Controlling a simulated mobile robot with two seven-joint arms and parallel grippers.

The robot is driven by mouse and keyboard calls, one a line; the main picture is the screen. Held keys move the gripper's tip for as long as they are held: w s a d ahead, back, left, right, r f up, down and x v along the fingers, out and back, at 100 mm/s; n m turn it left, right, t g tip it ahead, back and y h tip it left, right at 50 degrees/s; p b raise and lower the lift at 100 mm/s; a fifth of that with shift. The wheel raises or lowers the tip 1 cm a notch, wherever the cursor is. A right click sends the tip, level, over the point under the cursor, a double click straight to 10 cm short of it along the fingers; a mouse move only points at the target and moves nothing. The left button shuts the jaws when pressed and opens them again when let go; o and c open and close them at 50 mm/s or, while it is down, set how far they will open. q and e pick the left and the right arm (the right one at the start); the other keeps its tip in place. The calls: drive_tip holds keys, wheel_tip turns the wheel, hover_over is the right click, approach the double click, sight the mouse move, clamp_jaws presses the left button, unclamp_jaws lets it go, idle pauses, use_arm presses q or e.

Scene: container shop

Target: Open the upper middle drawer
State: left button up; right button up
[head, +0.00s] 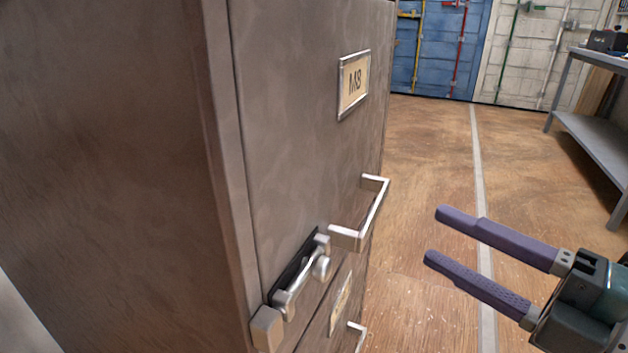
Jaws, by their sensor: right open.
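A brown-grey metal cabinet fills the left of the head view, its drawer fronts facing right. The drawer front (290,120) with the label M8 (354,83) looks shut. It has a silver bar handle (372,214) and, lower left of that, a latch (303,275). Part of a lower drawer (318,325) with its own handle (356,335) shows at the bottom edge. My right gripper (432,236) is open and empty, its two purple fingers pointing left toward the bar handle, with a gap between them and it. My left gripper is not in view.
The wooden floor (425,150) right of the cabinet is clear, with a pale stripe (478,170) along it. A grey metal workbench (600,140) stands at the right. Blue (440,60) and white (530,50) container doors close off the back.

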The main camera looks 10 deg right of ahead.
sight(378, 212)
drive_tip(key=b+x, duration=0.1)
drive_tip(key=x, duration=0.3)
drive_tip(key=b+x, duration=0.1)
drive_tip(key=x, duration=0.3)
drive_tip(key=shift+s+a+f, duration=0.15)
drive_tip(key=shift+a, duration=0.1)
drive_tip(key=shift+w+a, duration=0.35)
drive_tip(key=shift+w, duration=0.2)
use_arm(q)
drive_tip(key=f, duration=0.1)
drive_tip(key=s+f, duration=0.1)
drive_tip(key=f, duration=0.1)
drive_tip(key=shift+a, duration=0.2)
use_arm(e)
drive_tip(key=c, duration=0.5)
clamp_jaws()
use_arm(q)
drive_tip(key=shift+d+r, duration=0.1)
